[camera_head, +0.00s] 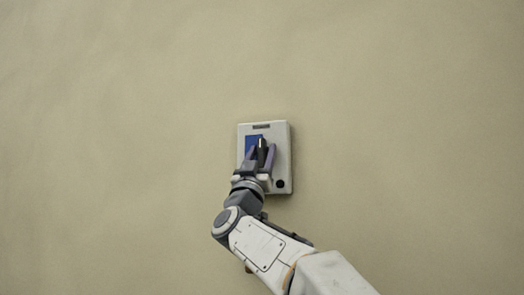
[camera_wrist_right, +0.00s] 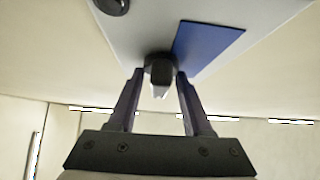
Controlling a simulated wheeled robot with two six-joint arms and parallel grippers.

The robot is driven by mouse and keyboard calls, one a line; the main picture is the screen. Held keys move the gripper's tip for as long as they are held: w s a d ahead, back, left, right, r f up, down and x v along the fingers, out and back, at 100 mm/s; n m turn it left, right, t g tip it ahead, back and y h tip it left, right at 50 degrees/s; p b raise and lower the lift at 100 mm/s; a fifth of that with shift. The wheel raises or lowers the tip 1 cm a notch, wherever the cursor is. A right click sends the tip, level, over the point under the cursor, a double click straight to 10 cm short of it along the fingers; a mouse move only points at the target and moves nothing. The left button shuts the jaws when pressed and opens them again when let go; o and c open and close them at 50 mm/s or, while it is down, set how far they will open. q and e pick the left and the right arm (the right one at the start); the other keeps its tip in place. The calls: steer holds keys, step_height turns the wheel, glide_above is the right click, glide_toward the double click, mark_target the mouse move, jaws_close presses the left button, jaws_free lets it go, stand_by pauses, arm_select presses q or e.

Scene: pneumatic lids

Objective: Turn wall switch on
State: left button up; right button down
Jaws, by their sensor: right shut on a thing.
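The wall switch is a light grey box (camera_head: 283,140) on the beige wall, with a blue panel (camera_head: 249,143) on its face. A dark knob or lever (camera_head: 262,145) with a pale tip stands out from it. The knob also shows in the right wrist view (camera_wrist_right: 160,72), beside the blue panel (camera_wrist_right: 208,48). My right gripper (camera_head: 261,155) is at the box, its two fingers on either side of the knob and shut on it. The fingers hide part of the knob and panel. My left gripper is not in view.
A round black part (camera_head: 280,184) sits at the box's lower right corner, and a small dark label (camera_head: 261,127) is at its top. The wall (camera_head: 400,120) around the box is bare and clear.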

steer(key=shift+r+m+h, duration=0.15)
steer(key=shift+m+h, duration=0.35)
steer(key=shift+m, duration=0.1)
steer(key=shift+s, duration=0.1)
steer(key=c, duration=0.7)
jaws_free()
steer(key=b+v, duration=0.7)
steer(key=v, duration=0.3)
steer(key=shift+s+a+b, duration=0.1)
steer(key=shift+s+b, duration=0.1)
steer(key=shift+b, duration=0.15)
steer(key=shift+s, duration=0.1)
